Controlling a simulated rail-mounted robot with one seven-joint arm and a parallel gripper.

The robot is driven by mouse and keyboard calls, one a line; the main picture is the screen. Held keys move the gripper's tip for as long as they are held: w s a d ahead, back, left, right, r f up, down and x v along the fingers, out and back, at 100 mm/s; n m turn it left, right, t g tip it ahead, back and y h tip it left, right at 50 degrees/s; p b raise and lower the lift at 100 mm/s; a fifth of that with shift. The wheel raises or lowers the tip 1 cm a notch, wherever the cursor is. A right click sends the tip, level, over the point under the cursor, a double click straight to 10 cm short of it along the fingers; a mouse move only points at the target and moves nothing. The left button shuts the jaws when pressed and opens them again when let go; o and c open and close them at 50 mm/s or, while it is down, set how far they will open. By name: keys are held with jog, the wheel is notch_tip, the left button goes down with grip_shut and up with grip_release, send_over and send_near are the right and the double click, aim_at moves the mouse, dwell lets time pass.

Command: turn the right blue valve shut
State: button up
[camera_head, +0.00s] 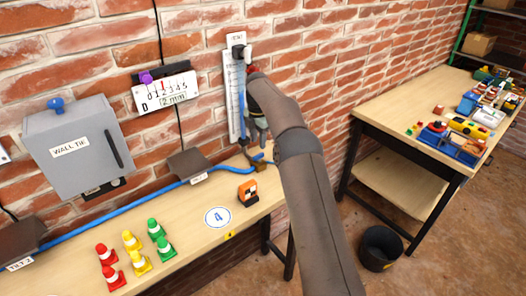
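A blue hose (130,210) runs along the back of the wall bench from the left. Its right end reaches a small blue piece (258,157) beside a brown fitting, below my forearm; this may be the right blue valve, but its handle position is too small to tell. My arm rises from the bottom right and bends at the wall in front of the white gauge panel. My gripper (262,125) seems to point down just above the blue piece, partly hidden behind my arm. I cannot tell whether it touches the piece or whether its fingers are open.
A grey WALL TIE box (75,140) with a blue knob (57,105) hangs at left. Red, yellow and green cones (133,242) and an orange-black block (248,192) stand on the bench. A second table (400,110) with toys and a black bucket (380,247) are at right.

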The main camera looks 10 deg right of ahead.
aim_at(259, 154)
jog(key=shift+f+p, duration=0.55)
jog(key=shift+f, duration=2.6)
grip_shut()
